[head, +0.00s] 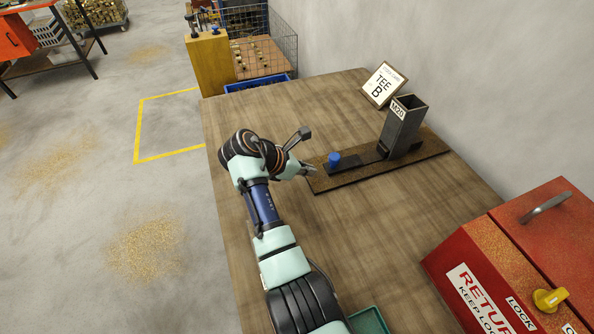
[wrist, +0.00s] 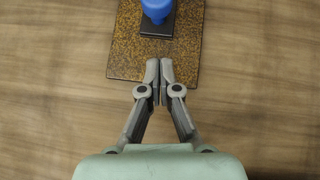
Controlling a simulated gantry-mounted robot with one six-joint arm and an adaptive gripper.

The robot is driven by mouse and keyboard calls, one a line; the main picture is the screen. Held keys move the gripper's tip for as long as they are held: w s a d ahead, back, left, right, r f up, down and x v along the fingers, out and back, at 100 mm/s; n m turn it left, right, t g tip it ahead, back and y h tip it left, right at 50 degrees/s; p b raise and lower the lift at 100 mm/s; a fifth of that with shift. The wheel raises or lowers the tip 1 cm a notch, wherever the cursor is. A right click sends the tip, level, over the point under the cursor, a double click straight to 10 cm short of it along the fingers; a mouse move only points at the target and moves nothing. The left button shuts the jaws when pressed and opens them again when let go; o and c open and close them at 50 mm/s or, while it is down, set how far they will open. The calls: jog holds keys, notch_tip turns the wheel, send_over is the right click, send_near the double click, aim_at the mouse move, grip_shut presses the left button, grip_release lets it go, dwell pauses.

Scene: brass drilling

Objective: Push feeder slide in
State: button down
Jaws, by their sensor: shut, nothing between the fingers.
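The feeder slide (head: 352,163) is a dark flat bar with a blue knob (head: 334,159) on its left end. It runs along a speckled baseplate (head: 415,158) to the foot of an upright dark box marked M20 (head: 403,127). Part of the slide extends out to the left of this box. My gripper (head: 312,170) is at the left end of the baseplate, just left of the knob. In the wrist view the gripper (wrist: 160,82) is shut and empty over the near edge of the baseplate. The blue knob (wrist: 157,10) is straight ahead of the fingertips, with a gap between.
A sign reading TEE B (head: 383,85) stands behind the baseplate. A red box with a yellow knob (head: 550,299) is at the lower right. A green tray (head: 370,321) shows at the bottom edge. The wooden table (head: 290,110) is clear behind my gripper.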

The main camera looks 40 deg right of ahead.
aim_at(332, 165)
jog(key=d, duration=0.1)
jog(key=d+f+b, duration=0.1)
jog(key=s+d, duration=0.1)
jog(key=d, duration=0.1)
jog(key=shift+f+b, duration=0.3)
jog(key=shift+b, duration=0.1)
jog(key=shift+d+r, duration=0.1)
jog(key=shift+d, duration=0.3)
jog(key=shift+d+r, duration=0.1)
jog(key=shift+d, duration=0.05)
jog(key=shift+s+d+r+p, duration=0.2)
jog(key=shift+d+p, duration=0.15)
jog(key=shift+p, duration=0.1)
jog(key=s+d+p, duration=0.1)
jog(key=d, duration=0.1)
jog(key=s+d+p, duration=0.1)
jog(key=d, duration=0.1)
jog(key=d+p, duration=0.1)
jog(key=d, duration=0.2)
jog(key=shift+s+p, duration=0.3)
jog(key=shift+s, duration=0.1)
jog(key=shift+s+d+f, duration=0.1)
jog(key=shift+d+f, duration=0.1)
jog(key=shift+d, duration=0.1)
jog(key=shift+f, duration=0.1)
